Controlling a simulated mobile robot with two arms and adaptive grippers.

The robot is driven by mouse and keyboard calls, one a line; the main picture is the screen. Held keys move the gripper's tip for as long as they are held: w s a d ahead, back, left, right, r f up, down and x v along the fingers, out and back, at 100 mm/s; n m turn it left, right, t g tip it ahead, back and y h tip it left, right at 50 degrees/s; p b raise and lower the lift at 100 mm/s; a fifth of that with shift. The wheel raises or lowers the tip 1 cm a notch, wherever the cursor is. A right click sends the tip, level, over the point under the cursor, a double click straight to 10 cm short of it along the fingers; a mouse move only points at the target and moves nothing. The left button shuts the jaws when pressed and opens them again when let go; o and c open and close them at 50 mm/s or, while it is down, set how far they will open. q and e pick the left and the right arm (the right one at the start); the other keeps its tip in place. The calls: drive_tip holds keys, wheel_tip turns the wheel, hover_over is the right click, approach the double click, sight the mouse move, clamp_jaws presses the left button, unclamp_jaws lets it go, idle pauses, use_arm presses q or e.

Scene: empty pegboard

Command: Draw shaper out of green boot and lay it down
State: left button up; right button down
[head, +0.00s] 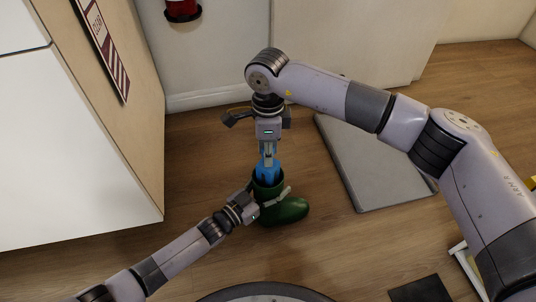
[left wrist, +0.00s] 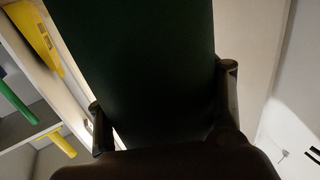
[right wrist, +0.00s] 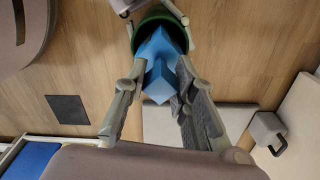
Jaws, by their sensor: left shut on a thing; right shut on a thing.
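The green boot (head: 287,211) stands upright on the wooden floor, toe to the right. My left gripper (head: 262,196) is shut on the boot's shaft; the dark green shaft (left wrist: 140,60) fills the middle of the left wrist view between its fingers. The blue shaper (head: 267,171) sticks up out of the boot's opening, its lower part hidden inside. My right gripper (head: 268,155) is above the boot, pointing down, and shut on the shaper's top. In the right wrist view the shaper (right wrist: 158,62) sits between the fingers, with the boot's green rim (right wrist: 150,20) around it.
A flat grey panel (head: 372,160) lies on the floor to the right of the boot. A white cabinet (head: 70,150) stands at the left. A dark square (head: 421,289) lies at the lower right. Bare floor (head: 205,190) shows between cabinet and boot.

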use_arm(q)
drive_tip(key=o, duration=1.8)
